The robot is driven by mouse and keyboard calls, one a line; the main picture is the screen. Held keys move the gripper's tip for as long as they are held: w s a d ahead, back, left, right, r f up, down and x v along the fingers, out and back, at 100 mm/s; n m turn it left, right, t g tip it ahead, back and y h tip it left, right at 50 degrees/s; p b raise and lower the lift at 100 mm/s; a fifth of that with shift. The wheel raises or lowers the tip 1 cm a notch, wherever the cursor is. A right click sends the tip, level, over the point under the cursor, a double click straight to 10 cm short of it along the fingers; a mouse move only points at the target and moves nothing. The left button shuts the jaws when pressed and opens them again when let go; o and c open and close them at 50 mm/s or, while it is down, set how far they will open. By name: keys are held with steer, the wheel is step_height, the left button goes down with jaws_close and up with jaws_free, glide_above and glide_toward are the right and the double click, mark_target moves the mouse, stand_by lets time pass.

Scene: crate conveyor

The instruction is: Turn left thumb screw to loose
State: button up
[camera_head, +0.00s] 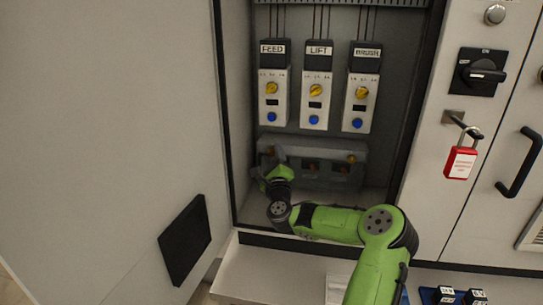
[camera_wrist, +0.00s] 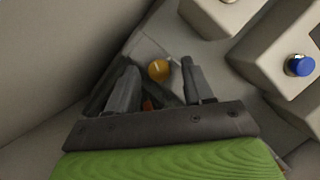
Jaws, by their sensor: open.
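The left thumb screw (camera_wrist: 158,70) is a round brass-yellow knob in the wrist view. It shows between the two fingertips of my gripper (camera_head: 272,158), with a visible gap on each side. My gripper is open and holds nothing; I cannot tell how deep the fingers reach around the knob. In the head view my gripper largely hides this screw. The grey cover (camera_head: 315,153) under the breakers carries it at its left end, and the right thumb screw (camera_head: 351,158) at its right end.
Breakers labelled FEED (camera_head: 272,95), LIFT (camera_head: 316,95) and BRUSH (camera_head: 361,97) hang just above. The cabinet's left wall and open door (camera_head: 130,120) stand close to my gripper. A red padlock (camera_head: 460,162) hangs at right. A ledge (camera_head: 255,280) lies below.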

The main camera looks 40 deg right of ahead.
jaws_close()
steer(key=shift+p, duration=0.3)
